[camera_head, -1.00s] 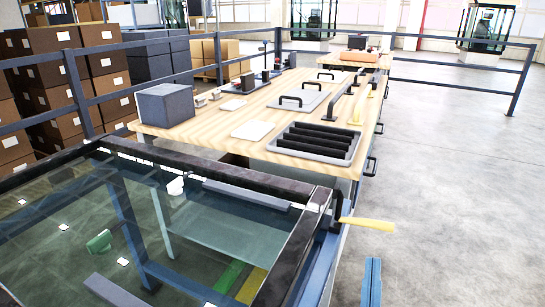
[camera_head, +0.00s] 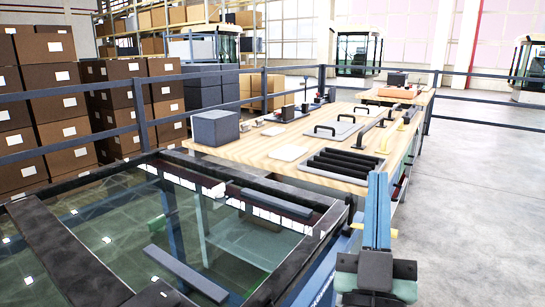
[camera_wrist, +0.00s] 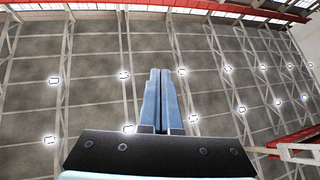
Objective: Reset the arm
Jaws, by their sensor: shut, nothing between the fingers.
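My gripper (camera_head: 377,176) stands upright at the lower right of the head view, its two blue fingers pressed together and pointing up. The fingers are empty. In the wrist view my gripper (camera_wrist: 160,72) also shows shut, with the fingers side by side against the ceiling.
A wooden table (camera_head: 262,152) behind the panel carries a grey box (camera_head: 215,128), a black-ribbed tray (camera_head: 342,166) and handled plates. Blue railings (camera_head: 140,115) and stacked brown boxes (camera_head: 50,95) stand left and behind. The floor (camera_head: 480,210) at right is clear.

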